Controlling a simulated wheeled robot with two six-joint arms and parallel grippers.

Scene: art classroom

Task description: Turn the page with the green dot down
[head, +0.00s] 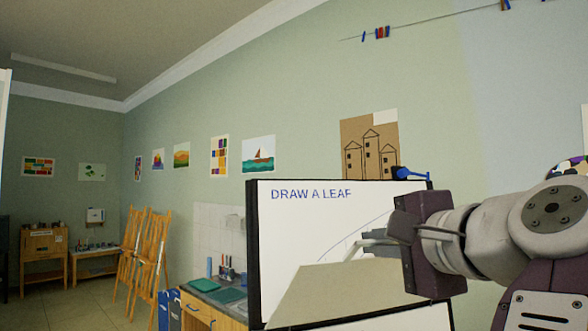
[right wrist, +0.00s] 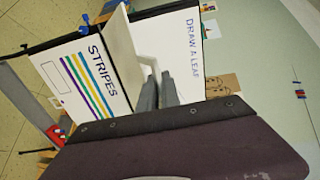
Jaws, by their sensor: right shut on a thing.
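A black-framed board carries a white sheet reading "DRAW A LEAF" (head: 290,215), which also shows in the right wrist view (right wrist: 190,55). A second panel, "STRIPES" (right wrist: 85,85), with coloured stripes, sits beside it there. A plain beige page (head: 345,292) sticks out towards me from the board. In the right wrist view this page (right wrist: 118,45) stands up between the two panels. My right gripper (head: 365,238) is shut on the page at its edge; its fingers (right wrist: 158,85) hide part of it. No green dot shows. My left gripper is out of view.
A blue clip (head: 410,173) sits at the board's top edge. A counter (head: 200,284) with green mats stands behind the board on the left, and wooden easels (head: 143,255) farther left. Floor (head: 95,305) is open at the lower left.

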